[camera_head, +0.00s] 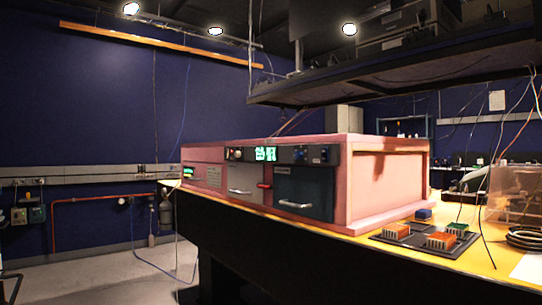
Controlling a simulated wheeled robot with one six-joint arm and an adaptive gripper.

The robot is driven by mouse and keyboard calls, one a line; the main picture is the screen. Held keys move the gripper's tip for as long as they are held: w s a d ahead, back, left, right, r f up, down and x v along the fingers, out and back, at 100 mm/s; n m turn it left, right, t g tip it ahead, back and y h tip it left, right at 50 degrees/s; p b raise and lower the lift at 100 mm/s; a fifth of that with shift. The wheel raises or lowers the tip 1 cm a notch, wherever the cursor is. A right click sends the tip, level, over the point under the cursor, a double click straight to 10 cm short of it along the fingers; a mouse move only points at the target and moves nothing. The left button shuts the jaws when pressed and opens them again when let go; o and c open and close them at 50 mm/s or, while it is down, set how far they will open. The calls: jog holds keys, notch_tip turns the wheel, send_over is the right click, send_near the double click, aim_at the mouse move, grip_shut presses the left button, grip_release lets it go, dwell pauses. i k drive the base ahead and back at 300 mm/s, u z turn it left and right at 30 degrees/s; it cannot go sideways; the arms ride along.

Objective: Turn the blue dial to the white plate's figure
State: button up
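A pink box-shaped enclosure (388,188) stands on the yellow tabletop. A dark control strip (283,154) runs along the top of its front. A small blue dial-like part (299,154) sits on this strip, right of a green-lit display (265,154); its pointer setting is too small to read. Another small bluish part (324,154) lies farther right. A small pale plate (202,181) is on the pink left front; I cannot tell whether it is the white plate, and no figure is readable. My gripper is not in view.
Below the strip are a grey front (240,178) and a dark front (304,187), each with a handle. Orange, green and blue finned blocks stand on or near a dark board (402,243) at right. A dark shelf (400,75) hangs above. Floor at lower left is mostly clear.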

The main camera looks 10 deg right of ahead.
aim_at(299, 154)
jog(key=u, duration=0.55)
jog(key=k, duration=0.65)
jog(key=z, duration=0.35)
jog(key=i, duration=1.25)
jog(key=u, duration=0.15)
